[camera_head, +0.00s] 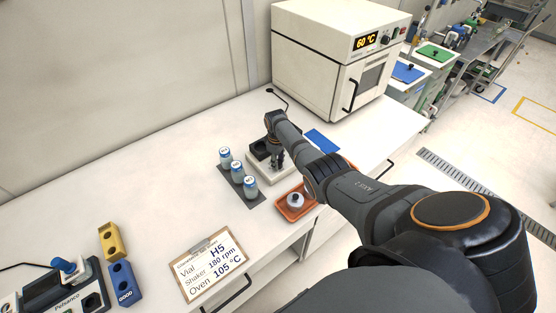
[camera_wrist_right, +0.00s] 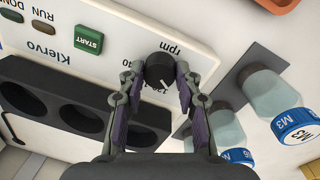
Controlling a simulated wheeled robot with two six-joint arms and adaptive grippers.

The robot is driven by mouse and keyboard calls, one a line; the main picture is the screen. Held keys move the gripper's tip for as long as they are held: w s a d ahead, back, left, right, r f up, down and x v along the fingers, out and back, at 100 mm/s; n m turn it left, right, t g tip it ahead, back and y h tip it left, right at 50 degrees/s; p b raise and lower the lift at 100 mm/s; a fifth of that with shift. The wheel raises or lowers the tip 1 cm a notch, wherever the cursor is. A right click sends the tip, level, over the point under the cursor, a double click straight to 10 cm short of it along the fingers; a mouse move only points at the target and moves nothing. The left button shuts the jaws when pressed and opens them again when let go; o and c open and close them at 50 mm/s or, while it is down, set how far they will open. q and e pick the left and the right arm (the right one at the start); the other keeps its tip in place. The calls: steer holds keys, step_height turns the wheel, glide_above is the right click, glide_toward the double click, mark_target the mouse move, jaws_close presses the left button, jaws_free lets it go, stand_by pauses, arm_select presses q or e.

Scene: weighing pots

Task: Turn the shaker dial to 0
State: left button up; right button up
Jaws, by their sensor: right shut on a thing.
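The shaker (camera_wrist_right: 125,40) is a white unit labelled Klervo with a green START button (camera_wrist_right: 88,40) and a black rpm dial (camera_wrist_right: 160,70). In the head view the shaker (camera_head: 256,166) stands on the bench, partly hidden behind my right arm. My right gripper (camera_wrist_right: 160,82) is shut on the dial, one finger on each side. The dial has a pale pointer line; most of the scale numbers are hidden by the fingers. In the head view my right gripper (camera_head: 278,160) is small against the shaker's front. My left gripper is not in view.
Blue-capped vials (camera_head: 237,168) stand on a dark mat beside the shaker. An orange tray (camera_head: 295,207) holds a white-and-grey item close by. A clipboard (camera_head: 209,264) reads H5, 180 rpm, 105 °C. An oven (camera_head: 328,60) showing 60 °C stands behind.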

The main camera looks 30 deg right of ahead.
steer(key=shift+n, duration=1.1)
steer(key=o, duration=1.2)
steer(key=shift+c, duration=0.2)
steer(key=shift+r, duration=0.1)
step_height(320, 180, up, 12)
steer(key=shift+s+a, duration=0.2)
steer(key=shift+a, duration=0.05)
steer(key=shift+f, duration=0.2)
